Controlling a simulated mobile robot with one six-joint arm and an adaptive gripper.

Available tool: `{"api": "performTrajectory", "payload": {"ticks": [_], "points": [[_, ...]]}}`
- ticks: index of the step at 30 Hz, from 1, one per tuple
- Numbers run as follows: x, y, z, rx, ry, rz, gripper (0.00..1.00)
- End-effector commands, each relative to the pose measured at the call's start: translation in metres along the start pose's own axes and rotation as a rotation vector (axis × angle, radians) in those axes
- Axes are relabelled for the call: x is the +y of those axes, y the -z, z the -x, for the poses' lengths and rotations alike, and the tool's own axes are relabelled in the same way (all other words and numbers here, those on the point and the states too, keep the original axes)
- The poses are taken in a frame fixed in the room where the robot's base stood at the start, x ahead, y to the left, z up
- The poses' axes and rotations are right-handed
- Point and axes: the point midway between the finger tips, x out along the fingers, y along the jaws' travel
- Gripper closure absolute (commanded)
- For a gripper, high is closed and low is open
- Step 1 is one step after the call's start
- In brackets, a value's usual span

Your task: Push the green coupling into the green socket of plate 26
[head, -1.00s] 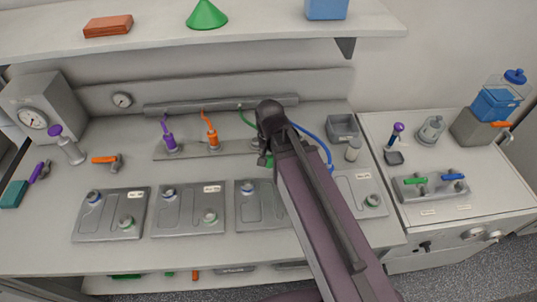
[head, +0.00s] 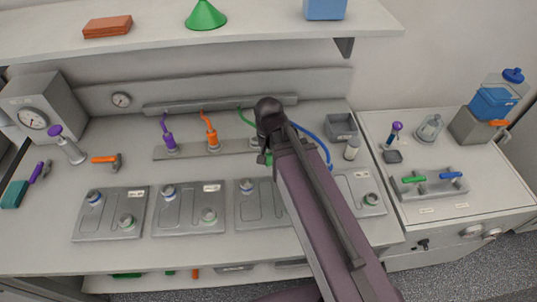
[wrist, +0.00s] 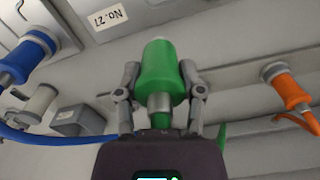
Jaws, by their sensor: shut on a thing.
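The green coupling (wrist: 165,72) is upright in the wrist picture, between the two grey fingers of my gripper (wrist: 160,85), which is shut on it. In the head view my arm hides most of the gripper and coupling; a sliver of green shows at the arm's left edge. A green hose (head: 246,116) leads from the back rail to behind my arm. Plate 26 cannot be told by its label in the head view. The third plate from the left (head: 250,216) is partly under my arm; its green socket is not visible. The wrist view shows a label reading No. 27 (wrist: 95,22).
The purple coupling (head: 170,142) and orange coupling (head: 212,138) stand on the holder strip (head: 190,151). A blue coupling (wrist: 28,56) with its hose is left in the wrist view. A grey bin (head: 341,127) and small cylinder (head: 352,149) stand right of my arm. A shelf overhangs the back.

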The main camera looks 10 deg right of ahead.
Motion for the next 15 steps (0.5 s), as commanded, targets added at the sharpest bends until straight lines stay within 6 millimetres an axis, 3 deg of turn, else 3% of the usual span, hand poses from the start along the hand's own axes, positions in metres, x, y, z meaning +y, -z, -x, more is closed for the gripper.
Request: {"api": "performTrajectory", "payload": {"ticks": [15], "points": [[0.000,0.000,0.020,0.000,0.000,0.000,1.00]]}}
